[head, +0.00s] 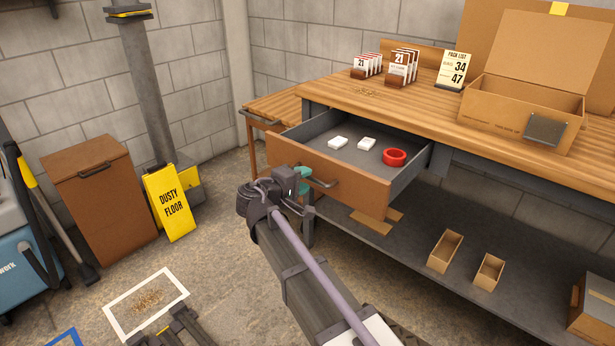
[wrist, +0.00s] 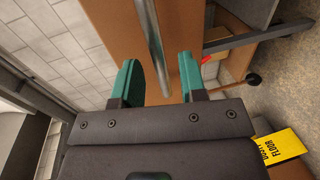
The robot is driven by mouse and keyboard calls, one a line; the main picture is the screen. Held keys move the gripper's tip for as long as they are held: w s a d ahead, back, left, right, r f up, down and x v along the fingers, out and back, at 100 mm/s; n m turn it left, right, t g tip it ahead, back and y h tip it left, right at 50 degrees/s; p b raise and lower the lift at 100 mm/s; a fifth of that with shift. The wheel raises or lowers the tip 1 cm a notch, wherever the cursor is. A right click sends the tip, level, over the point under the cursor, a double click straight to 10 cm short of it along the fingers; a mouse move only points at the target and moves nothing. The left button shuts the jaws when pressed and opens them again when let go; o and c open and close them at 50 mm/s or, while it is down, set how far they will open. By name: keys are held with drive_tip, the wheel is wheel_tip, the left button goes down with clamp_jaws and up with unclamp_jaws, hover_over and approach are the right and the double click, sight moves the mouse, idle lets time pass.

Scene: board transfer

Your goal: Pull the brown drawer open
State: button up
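The brown drawer (head: 358,193) under the workbench stands pulled out, its grey inside showing. In the wrist view the fingers (wrist: 160,72) are spread apart. The grey handle bar (wrist: 153,38) runs between them, with gaps visible on both sides. The brown front (wrist: 108,25) fills the space behind them.
The workbench top (head: 440,108) carries number cards (head: 402,67) and an open cardboard box (head: 518,110). Small trays (head: 445,252) stand on the lower shelf. A yellow floor sign (head: 168,203) and a brown cabinet (head: 98,195) stand left. Floor between sign and bench is clear.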

drive_tip(key=p+v, duration=0.1)
drive_tip(key=v, duration=0.7)
drive_tip(key=shift+s+a, duration=0.15)
drive_tip(key=s+d+f+m+g+y, duration=0.4)
drive_tip(key=s+d+f+g, duration=0.5)
drive_tip(key=d+f, duration=0.25)
drive_tip(key=s+d+f+m+g+y, duration=0.1)
drive_tip(key=s+d+m+g+y, duration=0.2)
drive_tip(key=d, duration=0.6)
drive_tip(key=s+d+f+m+g+y, duration=0.15)
drive_tip(key=s+d+m, duration=0.3)
drive_tip(key=d, duration=0.45)
wheel_tip(320, 180, up, 26)
drive_tip(key=p, duration=2.6)
drive_tip(key=shift+r+n+t+y, duration=0.15)
drive_tip(key=shift+n+t+y, duration=0.2)
